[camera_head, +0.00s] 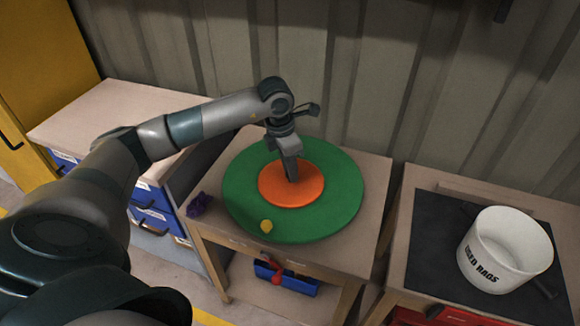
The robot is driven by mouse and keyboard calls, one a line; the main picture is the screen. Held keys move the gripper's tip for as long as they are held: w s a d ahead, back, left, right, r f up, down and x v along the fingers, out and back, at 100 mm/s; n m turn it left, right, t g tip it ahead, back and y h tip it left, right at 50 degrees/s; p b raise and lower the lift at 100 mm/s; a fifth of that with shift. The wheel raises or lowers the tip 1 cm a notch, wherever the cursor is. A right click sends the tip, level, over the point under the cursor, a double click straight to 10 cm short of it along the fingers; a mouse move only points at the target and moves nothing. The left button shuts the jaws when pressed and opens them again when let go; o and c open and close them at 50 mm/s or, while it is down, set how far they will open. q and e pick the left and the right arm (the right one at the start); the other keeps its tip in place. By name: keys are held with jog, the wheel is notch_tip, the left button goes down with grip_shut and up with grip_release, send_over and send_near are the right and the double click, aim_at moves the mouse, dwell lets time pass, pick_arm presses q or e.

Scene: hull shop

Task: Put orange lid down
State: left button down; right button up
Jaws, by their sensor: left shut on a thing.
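The orange lid (308,193) is a flat round disc at the middle of a green round mat (345,213) on the centre table. My left gripper (292,177) points down over the lid and is shut on it near its centre; the fingertips hide the part they grip. The lid looks level and low over the mat, and I cannot tell whether it touches the mat. My right gripper is not in view.
A purple crumpled thing (199,204) lies at the table's left corner. A white bucket marked for used rags (499,252) stands on a dark mat (425,240) on the right table. A corrugated wall (370,80) closes the back.

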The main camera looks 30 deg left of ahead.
aim_at(284, 183)
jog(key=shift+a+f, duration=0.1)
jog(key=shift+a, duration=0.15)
pick_arm(q)
jog(key=shift+f, duration=0.25)
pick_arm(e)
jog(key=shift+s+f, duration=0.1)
pick_arm(q)
jog(key=c, duration=1.5)
grip_release()
jog(key=shift+r, duration=0.1)
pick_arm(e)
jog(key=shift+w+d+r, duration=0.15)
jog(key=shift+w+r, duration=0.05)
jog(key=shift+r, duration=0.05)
pick_arm(q)
jog(key=shift+r, duration=0.1)
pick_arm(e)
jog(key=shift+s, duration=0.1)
